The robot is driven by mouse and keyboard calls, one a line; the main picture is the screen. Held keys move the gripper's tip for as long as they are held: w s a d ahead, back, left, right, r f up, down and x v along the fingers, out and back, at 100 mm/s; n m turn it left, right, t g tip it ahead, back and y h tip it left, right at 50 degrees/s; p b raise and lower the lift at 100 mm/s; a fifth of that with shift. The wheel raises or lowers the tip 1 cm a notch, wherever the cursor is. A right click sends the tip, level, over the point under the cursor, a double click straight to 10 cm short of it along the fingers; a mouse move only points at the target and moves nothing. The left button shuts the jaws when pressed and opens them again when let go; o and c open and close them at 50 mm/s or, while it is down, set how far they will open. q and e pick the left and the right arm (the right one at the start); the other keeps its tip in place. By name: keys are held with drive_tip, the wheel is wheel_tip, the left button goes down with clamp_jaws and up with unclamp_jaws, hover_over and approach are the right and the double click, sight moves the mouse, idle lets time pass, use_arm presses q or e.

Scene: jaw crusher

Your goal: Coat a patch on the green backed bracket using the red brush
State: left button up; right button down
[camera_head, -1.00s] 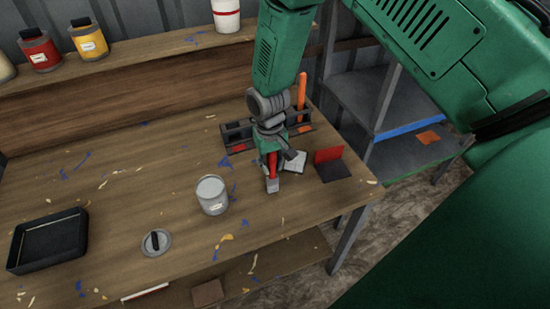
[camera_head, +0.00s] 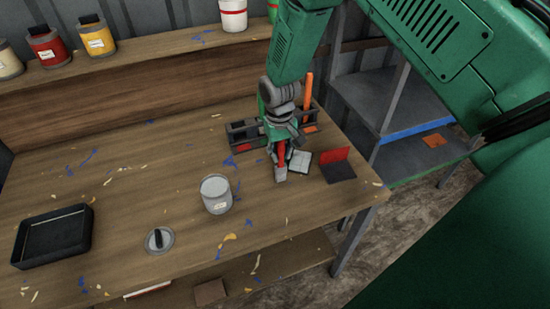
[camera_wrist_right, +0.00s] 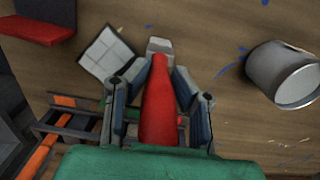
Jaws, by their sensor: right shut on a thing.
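My right gripper (camera_head: 284,140) is shut on the red brush (camera_head: 281,155) above the right part of the workbench. The brush points down, with its pale grey tip (camera_head: 280,174) low over the wood; I cannot tell if it touches. In the right wrist view the red handle (camera_wrist_right: 159,100) lies between the fingers. A bracket with a red back (camera_head: 335,156) and dark base stands to the right. I cannot make out a green backed bracket; a sliver of green shows beside the fingers in the wrist view, unclear. My left gripper is not in view.
A white gridded tile (camera_head: 299,161) lies beside the brush tip. An open grey can (camera_head: 216,197) stands left, with a lid (camera_head: 159,241) and black tray (camera_head: 52,258) further left. A dark rack (camera_head: 243,132) with an orange-handled tool (camera_head: 307,92) is behind the gripper.

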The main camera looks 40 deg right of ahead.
drive_tip(key=shift+d, duration=0.15)
drive_tip(key=shift+s+r+p, duration=0.15)
drive_tip(key=shift+s+p, duration=0.2)
drive_tip(key=shift+p, duration=0.05)
drive_tip(key=a, duration=0.2)
drive_tip(key=s+a+p, duration=0.1)
drive_tip(key=a, duration=0.1)
drive_tip(key=shift+s+a, duration=0.15)
drive_tip(key=shift+s, duration=0.05)
drive_tip(key=shift+r+p, duration=1.3)
drive_tip(key=shift+r, duration=1.7)
